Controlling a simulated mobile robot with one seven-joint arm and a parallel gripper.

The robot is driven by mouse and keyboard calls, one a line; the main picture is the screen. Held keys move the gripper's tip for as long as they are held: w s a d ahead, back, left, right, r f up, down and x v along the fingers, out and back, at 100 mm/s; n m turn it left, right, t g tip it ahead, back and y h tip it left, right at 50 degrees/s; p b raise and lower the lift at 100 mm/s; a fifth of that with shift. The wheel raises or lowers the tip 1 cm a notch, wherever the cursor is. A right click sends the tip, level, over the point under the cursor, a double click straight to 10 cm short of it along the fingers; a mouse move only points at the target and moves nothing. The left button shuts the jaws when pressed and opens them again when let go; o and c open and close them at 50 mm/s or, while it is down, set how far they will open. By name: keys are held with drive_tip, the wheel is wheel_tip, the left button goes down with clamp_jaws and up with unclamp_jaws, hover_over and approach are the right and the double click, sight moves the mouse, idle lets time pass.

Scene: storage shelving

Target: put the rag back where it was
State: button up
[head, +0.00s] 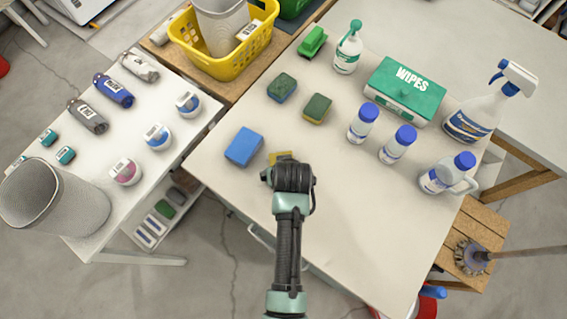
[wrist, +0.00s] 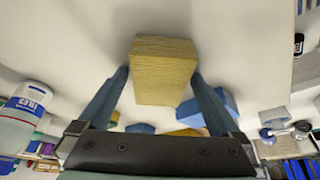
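A thick yellow sponge-like block (wrist: 164,72), possibly the rag, sits between the two fingers of my gripper (wrist: 160,75) in the wrist view. The fingers appear to press on its two sides. In the head view, a corner of the yellow block (head: 279,157) shows past my gripper (head: 283,166), which hides the rest. It is just right of a blue block (head: 244,147) on the white table (head: 340,210). I cannot tell whether the yellow block touches the table. No loose folded cloth is clearly seen.
White bottles (head: 362,125), a wipes box (head: 405,90) and spray bottles (head: 478,115) stand to the right. A yellow basket (head: 225,66) is at back left. The table's front right is clear.

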drive_tip(key=a+v, duration=0.1)
drive_tip(key=v, duration=1.1)
drive_tip(key=w+r+t, duration=0.4)
drive_tip(key=w+r, duration=0.1)
drive_tip(key=r, duration=0.6)
drive_tip(key=w+d+r+t, duration=0.1)
drive_tip(key=w+r+t, duration=0.4)
drive_tip(key=r, duration=0.6)
drive_tip(key=w+r+t, duration=0.3)
drive_tip(key=w+r, duration=0.3)
drive_tip(key=r, duration=0.5)
drive_tip(key=s+r+t, duration=0.3)
drive_tip(key=s+r, duration=0.1)
drive_tip(key=r, duration=0.6)
drive_tip(key=s+r+m+t, duration=0.1)
drive_tip(key=s+r+t, duration=0.3)
drive_tip(key=r, duration=0.7)
drive_tip(key=s+r+t, duration=0.3)
drive_tip(key=s+r, duration=0.1)
drive_tip(key=r, duration=0.6)
drive_tip(key=shift+s+a+r+m+t+h+p, duration=0.15)
drive_tip(key=shift+a+r+m+t+h+p, duration=0.15)
drive_tip(key=shift+a+m+t+h, duration=0.15)
